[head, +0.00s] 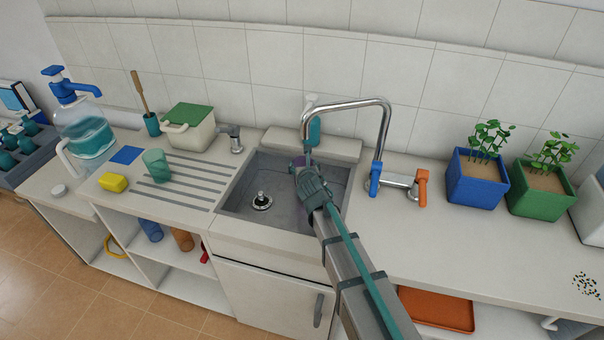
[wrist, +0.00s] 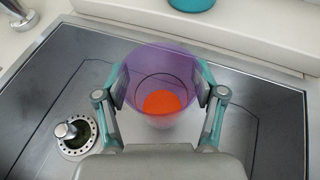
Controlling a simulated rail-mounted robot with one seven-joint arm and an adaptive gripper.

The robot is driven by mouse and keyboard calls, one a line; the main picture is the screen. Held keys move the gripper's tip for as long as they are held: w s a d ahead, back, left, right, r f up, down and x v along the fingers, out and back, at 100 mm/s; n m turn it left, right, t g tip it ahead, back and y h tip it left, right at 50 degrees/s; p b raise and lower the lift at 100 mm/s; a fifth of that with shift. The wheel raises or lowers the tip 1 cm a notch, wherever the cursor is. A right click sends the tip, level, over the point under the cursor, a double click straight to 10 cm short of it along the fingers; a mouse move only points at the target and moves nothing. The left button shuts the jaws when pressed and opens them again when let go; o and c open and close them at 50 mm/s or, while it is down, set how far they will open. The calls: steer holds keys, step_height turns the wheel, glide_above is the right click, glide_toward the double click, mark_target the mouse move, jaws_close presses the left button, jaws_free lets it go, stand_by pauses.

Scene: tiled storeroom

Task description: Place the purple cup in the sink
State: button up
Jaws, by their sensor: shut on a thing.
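The translucent purple cup (wrist: 160,72) is between the fingers of my gripper (wrist: 160,95) in the wrist view, and they are shut on its sides. The cup looks upright from above, with an orange patch (wrist: 166,102) showing at its bottom. In the head view my gripper (head: 305,170) is over the sink (head: 238,193), towards its back right, and only a bit of the purple cup (head: 299,161) shows past it. I cannot tell how far the cup is above the sink floor. The drain with its stopper (wrist: 76,134) lies left of the cup.
A tall chrome faucet (head: 384,135) with blue and orange handles arches close beside my gripper. A ribbed drainboard (head: 205,180) with a teal cup (head: 156,166) lies left of the sink. Planters (head: 475,180) stand to the right. The sink's left part is free.

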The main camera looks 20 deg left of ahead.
steer(key=shift+w+a+f, duration=0.1)
steer(key=shift+a+f, duration=0.1)
steer(key=shift+f, duration=0.05)
steer(key=shift+w+a+f, duration=0.1)
steer(key=shift+a+f, duration=0.05)
steer(key=shift+f, duration=1.6)
steer(key=shift+f, duration=0.2)
steer(key=o, duration=1.1)
steer(key=shift+r, duration=0.2)
steer(key=shift+s+r, duration=0.1)
steer(key=shift+s, duration=0.1)
steer(key=b+v, duration=0.1)
steer(key=v, duration=1)
steer(key=shift+s+d+r, duration=0.2)
steer(key=shift+s+d, duration=0.05)
